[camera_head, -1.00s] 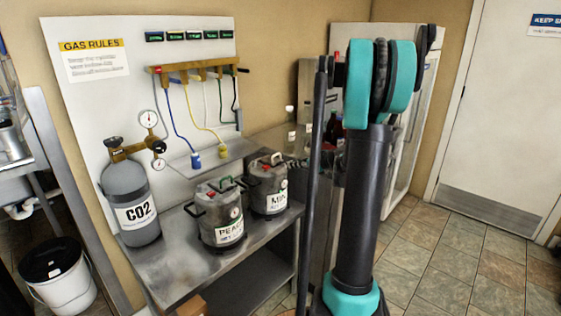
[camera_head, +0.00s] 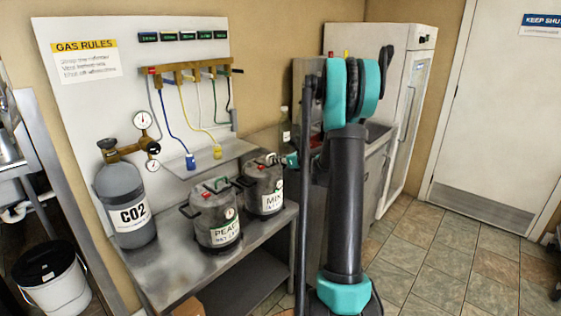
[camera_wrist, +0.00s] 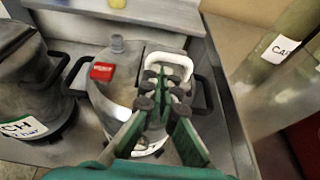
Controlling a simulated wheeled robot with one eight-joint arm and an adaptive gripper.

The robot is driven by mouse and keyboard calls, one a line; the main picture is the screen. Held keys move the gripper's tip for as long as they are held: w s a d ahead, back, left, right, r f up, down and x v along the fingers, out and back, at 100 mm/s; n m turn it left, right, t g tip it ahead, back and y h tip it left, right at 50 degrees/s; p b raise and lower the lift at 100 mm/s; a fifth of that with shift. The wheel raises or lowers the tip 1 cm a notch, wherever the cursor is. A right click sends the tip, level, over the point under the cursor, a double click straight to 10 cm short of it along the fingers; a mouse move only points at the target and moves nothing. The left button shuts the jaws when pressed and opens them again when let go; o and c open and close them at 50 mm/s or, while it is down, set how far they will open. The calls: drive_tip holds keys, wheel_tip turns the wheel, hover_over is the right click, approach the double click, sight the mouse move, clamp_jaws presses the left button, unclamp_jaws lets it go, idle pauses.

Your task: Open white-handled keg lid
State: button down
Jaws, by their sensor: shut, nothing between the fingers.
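The white-handled keg (camera_wrist: 115,88) is a grey metal keg with black side handles, a red tag and a white loop handle (camera_wrist: 168,60) on its lid. In the head view it is the right-hand keg (camera_head: 264,195) on the steel bench, with a label that starts "MI". My gripper (camera_wrist: 165,88) is shut and empty, its green fingers over the lid just in front of the white handle. I cannot tell whether the fingertips touch it. The fingers hide part of the lid. In the head view my gripper (camera_head: 287,160) is at the keg's top right.
A second keg (camera_head: 215,222), labelled "PEA", stands close on the left. A CO2 cylinder (camera_head: 127,205) stands farther left on the steel bench (camera_head: 185,268).

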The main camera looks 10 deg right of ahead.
drive_tip(key=shift+w+r, duration=0.1)
idle(0.4)
drive_tip(key=shift+a+r+g, duration=0.1)
drive_tip(key=shift+r+g, duration=0.15)
drive_tip(key=shift+g, duration=0.05)
